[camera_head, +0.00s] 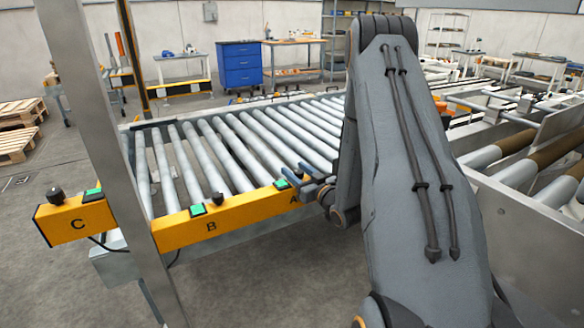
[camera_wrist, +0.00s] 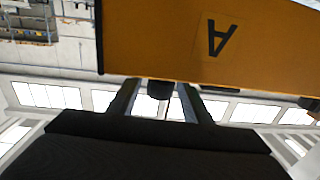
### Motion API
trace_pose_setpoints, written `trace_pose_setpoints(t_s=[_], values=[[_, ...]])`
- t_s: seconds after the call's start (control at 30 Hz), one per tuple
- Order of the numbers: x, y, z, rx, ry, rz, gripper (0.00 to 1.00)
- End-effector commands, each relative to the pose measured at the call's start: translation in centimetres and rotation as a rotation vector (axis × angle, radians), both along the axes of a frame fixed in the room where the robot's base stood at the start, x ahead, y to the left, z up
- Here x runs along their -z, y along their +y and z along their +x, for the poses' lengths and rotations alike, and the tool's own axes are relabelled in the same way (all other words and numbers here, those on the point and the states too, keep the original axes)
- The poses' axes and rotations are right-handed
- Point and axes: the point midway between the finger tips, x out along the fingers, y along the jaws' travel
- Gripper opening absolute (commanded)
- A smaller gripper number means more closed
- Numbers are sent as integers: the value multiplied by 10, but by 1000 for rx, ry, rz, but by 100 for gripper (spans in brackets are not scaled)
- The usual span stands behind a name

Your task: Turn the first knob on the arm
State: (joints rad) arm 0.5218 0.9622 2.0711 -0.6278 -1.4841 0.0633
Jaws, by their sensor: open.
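A yellow control box runs along the front of the roller conveyor, with panels marked B (camera_head: 211,225) and A (camera_head: 294,197). In the wrist view the A panel (camera_wrist: 270,45) appears upside down. A dark knob (camera_wrist: 160,89) sticks out from its edge there. My gripper (camera_wrist: 160,104) is open, with one finger on each side of the knob in that picture; I cannot tell whether either touches it. In the head view my gripper (camera_head: 308,180) is at the A end of the box and hides that knob. The B knob (camera_head: 217,199) and C knob (camera_head: 55,195) are clear of it.
Green buttons sit beside the knobs, one on panel C (camera_head: 92,195), one on B (camera_head: 198,210) and one near A (camera_head: 281,185). A grey metal post (camera_head: 105,130) stands at left in front of the conveyor rollers (camera_head: 225,140). A side frame (camera_head: 520,225) is right of my arm.

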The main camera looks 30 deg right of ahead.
Motion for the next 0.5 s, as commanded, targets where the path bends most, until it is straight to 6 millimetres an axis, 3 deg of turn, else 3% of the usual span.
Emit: trace_pose_setpoints(t_s=[0.2,0.5], values=[[0,3,22,-1,0,-1,45],[0,3,25,0,1,0,45]])
